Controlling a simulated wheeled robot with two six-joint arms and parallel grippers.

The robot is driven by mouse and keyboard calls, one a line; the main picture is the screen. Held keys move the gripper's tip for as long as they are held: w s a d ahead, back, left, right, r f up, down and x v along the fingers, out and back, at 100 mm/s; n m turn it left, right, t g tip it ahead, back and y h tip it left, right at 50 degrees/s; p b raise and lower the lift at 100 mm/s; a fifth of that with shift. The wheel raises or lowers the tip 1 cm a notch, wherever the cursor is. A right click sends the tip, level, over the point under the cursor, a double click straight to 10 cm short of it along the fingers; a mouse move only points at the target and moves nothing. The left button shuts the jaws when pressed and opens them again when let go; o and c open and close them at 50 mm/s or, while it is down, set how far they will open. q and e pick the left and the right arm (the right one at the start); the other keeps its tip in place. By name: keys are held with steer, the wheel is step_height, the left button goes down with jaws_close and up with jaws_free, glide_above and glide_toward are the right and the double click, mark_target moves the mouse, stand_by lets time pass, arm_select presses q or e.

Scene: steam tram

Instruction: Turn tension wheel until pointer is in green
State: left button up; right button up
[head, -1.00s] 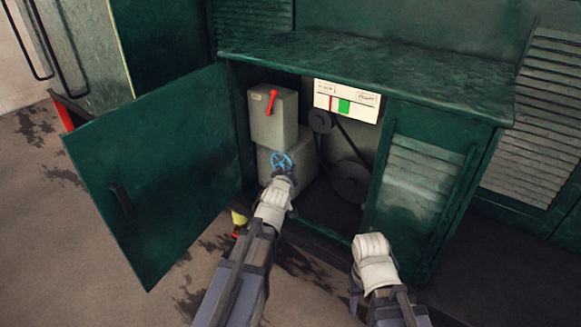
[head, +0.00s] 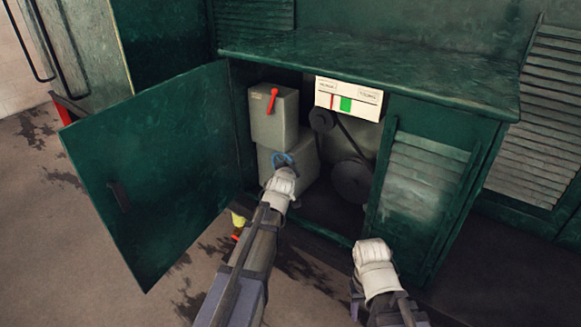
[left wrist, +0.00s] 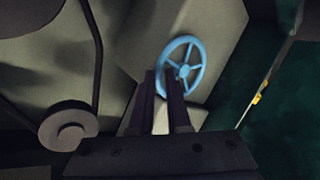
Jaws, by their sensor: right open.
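The blue tension wheel (head: 283,159) is on the front of the lower grey box inside the open cabinet. In the left wrist view the spoked wheel (left wrist: 183,66) is just beyond my left fingers. My left gripper (head: 281,170) is at the wheel and hides its lower part. Its two fingers (left wrist: 160,78) stand apart with a gap, at the near-left part of the rim; I cannot tell whether they touch it. The white gauge (head: 366,98) has a green band (head: 346,104), with the thin red pointer (head: 333,100) just left of it. My right gripper (head: 370,246) is open and empty in front of the cabinet.
The green cabinet door (head: 150,175) stands open at left. A red lever (head: 272,101) is on the upper grey box. Dark pulleys (head: 351,181) and a belt sit right of the wheel. The louvred panel (head: 420,180) closes the right side.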

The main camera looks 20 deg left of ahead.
arm_select(q)
jaws_close()
steer(key=shift+s+d+f+m+t+y+b, duration=0.15)
steer(key=shift+f+m+t+y+b, duration=0.4)
steer(key=shift+b, duration=1.05)
steer(key=shift+d+f+m+t+y+b, duration=0.25)
steer(key=shift+f+m+t+b, duration=0.25)
steer(key=shift+m+b, duration=0.8)
steer(key=shift+n, duration=0.35)
steer(key=o, duration=0.5)
jaws_free()
